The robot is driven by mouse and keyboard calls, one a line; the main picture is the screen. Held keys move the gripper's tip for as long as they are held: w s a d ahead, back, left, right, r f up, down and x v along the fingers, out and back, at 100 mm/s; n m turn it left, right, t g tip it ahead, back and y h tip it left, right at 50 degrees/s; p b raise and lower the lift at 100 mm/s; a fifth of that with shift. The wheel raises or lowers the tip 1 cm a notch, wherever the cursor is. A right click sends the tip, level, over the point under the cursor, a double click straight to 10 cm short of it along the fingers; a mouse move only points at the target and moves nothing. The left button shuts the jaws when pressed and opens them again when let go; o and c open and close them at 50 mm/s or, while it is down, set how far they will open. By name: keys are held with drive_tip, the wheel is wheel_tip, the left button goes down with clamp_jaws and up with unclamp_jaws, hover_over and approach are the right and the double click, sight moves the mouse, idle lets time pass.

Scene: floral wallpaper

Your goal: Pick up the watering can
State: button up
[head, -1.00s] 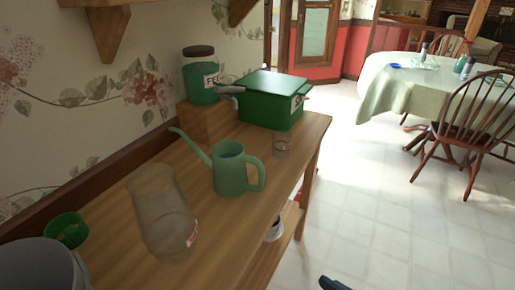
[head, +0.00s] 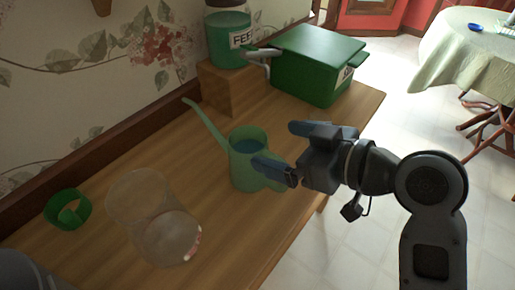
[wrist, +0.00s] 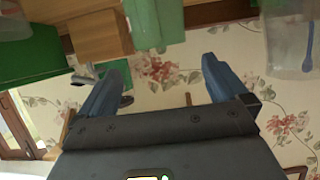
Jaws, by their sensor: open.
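The green watering can (head: 243,165) stands upright on the wooden table, its spout pointing up and left. It also shows as a green body at the top of the wrist view (wrist: 155,22). My gripper (head: 274,146) is open and empty, at the can's right side. In the head view its lower finger overlaps the can's right side and hides part of the handle. I cannot tell whether it touches. In the wrist view the fingers (wrist: 160,67) are spread, with the can beyond them and wallpaper between them.
Behind are a wooden block (head: 232,84) bearing a green jar (head: 229,40), and a green lidded box (head: 318,62). Bare tabletop (head: 240,235) lies in front. Floor is at right.

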sight(236, 135)
drive_tip(key=x, duration=0.2)
drive_tip(key=p+x, duration=0.1)
drive_tip(key=x, duration=0.4)
drive_tip(key=shift+a+f, duration=0.15)
drive_tip(key=shift+f, duration=0.2)
drive_tip(key=shift+r, duration=0.1)
clamp_jaws()
idle(0.5)
drive_tip(key=shift+r, duration=0.1)
